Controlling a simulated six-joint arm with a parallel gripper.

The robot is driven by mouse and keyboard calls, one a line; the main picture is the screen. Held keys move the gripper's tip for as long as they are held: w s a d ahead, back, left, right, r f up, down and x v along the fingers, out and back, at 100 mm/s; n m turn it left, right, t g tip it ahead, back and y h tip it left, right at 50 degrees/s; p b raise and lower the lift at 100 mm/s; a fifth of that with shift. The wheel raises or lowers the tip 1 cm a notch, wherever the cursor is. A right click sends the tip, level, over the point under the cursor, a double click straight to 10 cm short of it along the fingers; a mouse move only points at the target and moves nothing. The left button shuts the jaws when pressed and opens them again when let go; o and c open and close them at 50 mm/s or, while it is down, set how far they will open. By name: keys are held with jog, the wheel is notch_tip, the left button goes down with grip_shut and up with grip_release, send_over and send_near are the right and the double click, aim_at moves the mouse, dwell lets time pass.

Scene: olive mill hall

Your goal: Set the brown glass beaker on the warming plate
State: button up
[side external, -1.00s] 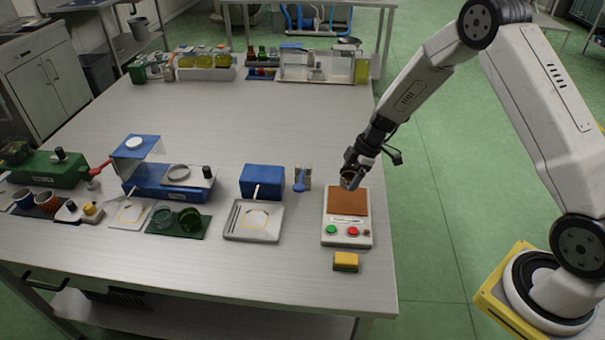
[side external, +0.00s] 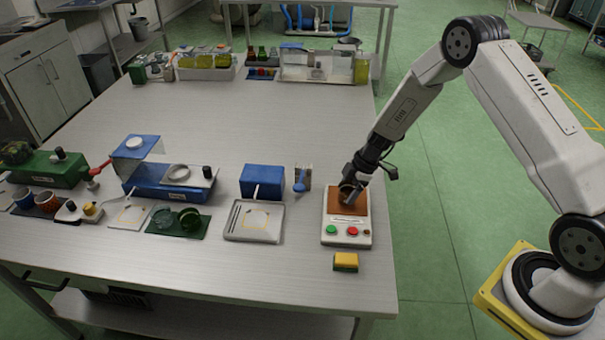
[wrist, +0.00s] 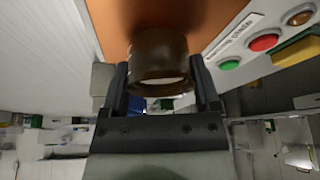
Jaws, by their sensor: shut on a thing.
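The brown glass beaker (wrist: 158,58) is between the two fingers of my gripper (wrist: 163,85) in the wrist view. In the side external view my gripper (side external: 349,192) is low over the warming plate (side external: 331,229), and the beaker (side external: 346,189) shows dark and partly hidden by it. The plate has a white body, an orange-brown top, and green and red buttons at its front. The beaker is over the orange top (wrist: 115,25); I cannot tell whether its base touches it. My gripper is shut on the beaker.
A yellow block (side external: 346,261) lies in front of the plate. A white tray (side external: 235,234), a blue box (side external: 262,180) and a blue-handled item (side external: 300,180) stand to its left. The table's right edge is close to the plate. The table's middle is clear.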

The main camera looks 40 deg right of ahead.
aim_at(341, 189)
jog(key=shift+f, duration=0.35)
dwell(0.4)
jog(key=o, duration=1.3)
jog(key=shift+r, duration=3.55)
